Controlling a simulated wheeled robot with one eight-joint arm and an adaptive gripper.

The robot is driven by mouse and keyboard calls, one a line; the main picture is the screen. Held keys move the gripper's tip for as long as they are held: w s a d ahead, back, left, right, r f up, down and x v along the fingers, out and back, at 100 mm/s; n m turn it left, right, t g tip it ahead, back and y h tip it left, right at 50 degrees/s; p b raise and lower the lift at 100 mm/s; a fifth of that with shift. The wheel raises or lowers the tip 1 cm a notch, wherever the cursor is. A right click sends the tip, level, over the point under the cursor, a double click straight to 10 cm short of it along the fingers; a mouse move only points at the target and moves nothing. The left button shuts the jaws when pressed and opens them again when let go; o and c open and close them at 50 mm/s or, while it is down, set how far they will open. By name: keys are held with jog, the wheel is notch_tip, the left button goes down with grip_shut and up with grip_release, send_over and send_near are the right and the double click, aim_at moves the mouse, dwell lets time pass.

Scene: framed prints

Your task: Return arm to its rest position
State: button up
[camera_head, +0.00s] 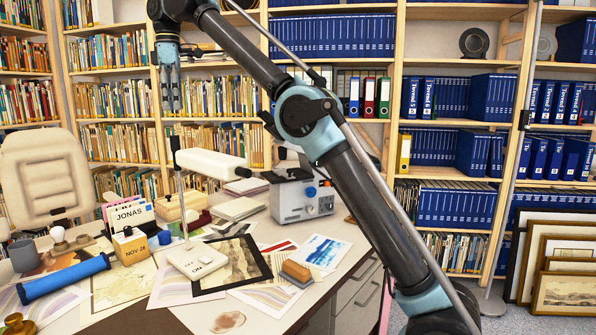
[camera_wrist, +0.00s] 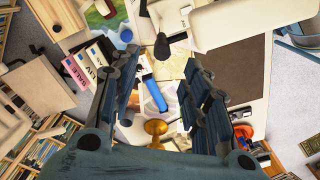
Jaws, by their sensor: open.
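My arm reaches from the lower right of the head view up to the upper left. My gripper (camera_head: 170,88) hangs with its fingers down, high above the left part of the desk (camera_head: 345,268) and in front of the bookshelves. In the wrist view my gripper (camera_wrist: 165,105) shows two fingers spread wide apart, with nothing between them at finger level. The desk lies well below, with a blue cylinder (camera_wrist: 154,94) and a brass-coloured object (camera_wrist: 155,127) seen through the gap.
A white desk lamp (camera_head: 212,165) stands below and right of my gripper. Framed prints (camera_head: 567,292) lean at the right. A black-framed print (camera_head: 232,262) lies on the desk among papers. A beige chair (camera_head: 45,175) is behind the desk. Bookshelves (camera_head: 465,207) line the back.

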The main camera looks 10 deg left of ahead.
jog(key=w+d+f+m, duration=0.1)
jog(key=w+d+m, duration=0.3)
jog(key=d, duration=0.5)
jog(key=w+d+f+m, duration=0.1)
jog(key=w+d, duration=0.6)
jog(key=d, duration=0.2)
jog(key=w+d+f+m, duration=0.1)
jog(key=w+d+m, duration=0.3)
jog(key=d, duration=0.5)
jog(key=d+f+m, duration=0.2)
jog(key=d+f, duration=0.3)
jog(key=d, duration=0.8)
jog(key=s+d+f+m+t, duration=0.1)
jog(key=s+d+f+m, duration=0.25)
jog(key=d+f, duration=0.6)
jog(key=s+d+f+m+t, duration=0.1)
jog(key=s+d+f+m, duration=0.3)
jog(key=d+f, duration=0.55)
jog(key=s+d+f+m, duration=0.2)
jog(key=s+d+f, duration=0.4)
jog(key=f, duration=0.4)
jog(key=s+d+f+m, duration=0.3)
jog(key=s+d+f, duration=0.2)
jog(key=s+f, duration=0.4)
notch_tip(320, 180, down, 2)
jog(key=shift+d+f, duration=0.1)
jog(key=shift+d, duration=0.25)
